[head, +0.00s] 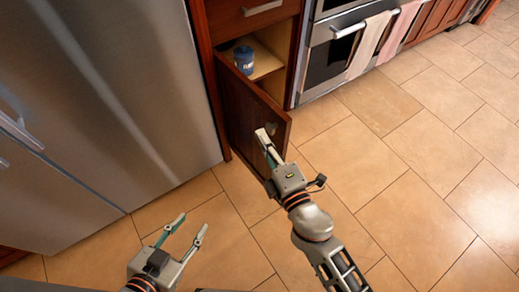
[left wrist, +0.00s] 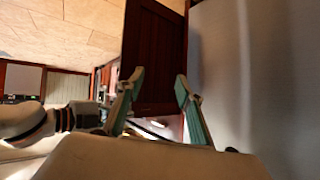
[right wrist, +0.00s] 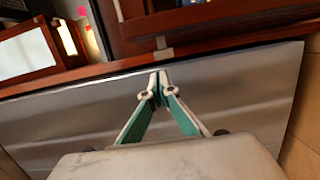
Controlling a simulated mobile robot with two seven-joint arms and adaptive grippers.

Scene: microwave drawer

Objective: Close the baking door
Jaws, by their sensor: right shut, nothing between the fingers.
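The dark wooden cabinet door (head: 243,108) stands swung open in the head view, beside the fridge. It also shows as a dark panel in the left wrist view (left wrist: 158,55). My right gripper (head: 266,138) is shut and empty, its tips overlapping the door's outer part near its small handle. I cannot tell whether they touch. Its closed tips also show in the right wrist view (right wrist: 160,76). My left gripper (head: 192,222) is open and empty, low over the floor in front of the fridge, apart from the door. Its spread fingers show in the left wrist view (left wrist: 160,80).
A blue container (head: 244,59) stands on the shelf (head: 265,61) inside the open cabinet. A closed drawer (head: 235,18) is above it. The steel fridge (head: 130,100) stands left. An oven (head: 325,65) with towels (head: 369,45) stands right. The tiled floor (head: 420,140) is clear at right.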

